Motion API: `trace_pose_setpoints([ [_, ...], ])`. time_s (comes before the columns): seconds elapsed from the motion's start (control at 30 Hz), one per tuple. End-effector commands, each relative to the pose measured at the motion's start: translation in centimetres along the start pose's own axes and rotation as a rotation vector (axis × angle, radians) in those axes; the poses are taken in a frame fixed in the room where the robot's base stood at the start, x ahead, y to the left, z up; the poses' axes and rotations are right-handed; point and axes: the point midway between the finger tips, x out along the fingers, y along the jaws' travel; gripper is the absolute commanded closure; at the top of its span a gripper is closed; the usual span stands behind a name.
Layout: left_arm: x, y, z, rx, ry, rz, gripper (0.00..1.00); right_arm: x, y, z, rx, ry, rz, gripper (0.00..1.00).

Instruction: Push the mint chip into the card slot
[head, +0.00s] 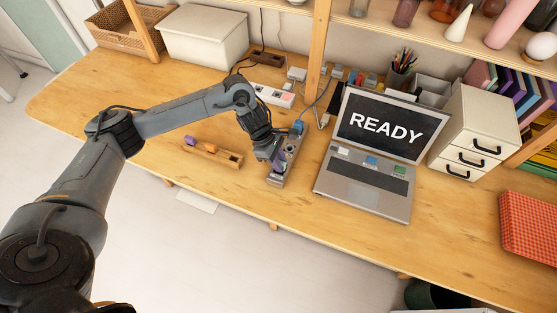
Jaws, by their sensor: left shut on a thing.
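My left gripper (275,162) points down over a narrow grey device (288,158) on the desk, left of the laptop. Its fingers are shut on a small chip at the device's near end. The chip is mostly hidden by the fingers, and I cannot make out its colour or how far it sits in a card slot. The slot is hidden too. A wooden chip rack (228,160) stands left of the device, with a purple chip (191,140) and an orange chip (211,148) in it. My right gripper is out of view.
An open laptop (340,205) reading READY stands just right of the device. A blue plug and cable (298,126) are at the device's far end. A white drawer unit (470,130) and shelf post (317,55) stand behind. The front desk edge is clear.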

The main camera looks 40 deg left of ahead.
Motion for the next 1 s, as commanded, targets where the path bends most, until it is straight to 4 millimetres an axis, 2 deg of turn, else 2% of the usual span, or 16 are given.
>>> trace_pose_setpoints([
  [0.03, 0.48, -0.24, -0.40, -0.003, 0.008, -0.003, 1.00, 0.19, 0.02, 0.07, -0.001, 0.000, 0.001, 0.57],
  [0.3, 0.62, -0.31, -0.50, -0.004, 0.010, 0.002, 1.00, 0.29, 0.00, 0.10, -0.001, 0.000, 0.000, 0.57],
  [0.33, 0.63, -0.32, -0.51, -0.004, 0.011, 0.002, 0.76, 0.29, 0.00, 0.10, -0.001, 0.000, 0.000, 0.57],
  [0.5, 0.65, -0.38, -0.51, -0.003, 0.010, 0.000, 0.50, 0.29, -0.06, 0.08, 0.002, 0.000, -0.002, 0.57],
  [0.53, 0.65, -0.40, -0.50, -0.003, 0.010, -0.001, 0.48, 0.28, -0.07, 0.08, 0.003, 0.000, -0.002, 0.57],
  [1.0, 0.35, -0.48, -0.38, 0.000, 0.009, -0.004, 0.48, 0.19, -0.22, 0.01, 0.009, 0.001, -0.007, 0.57],
])
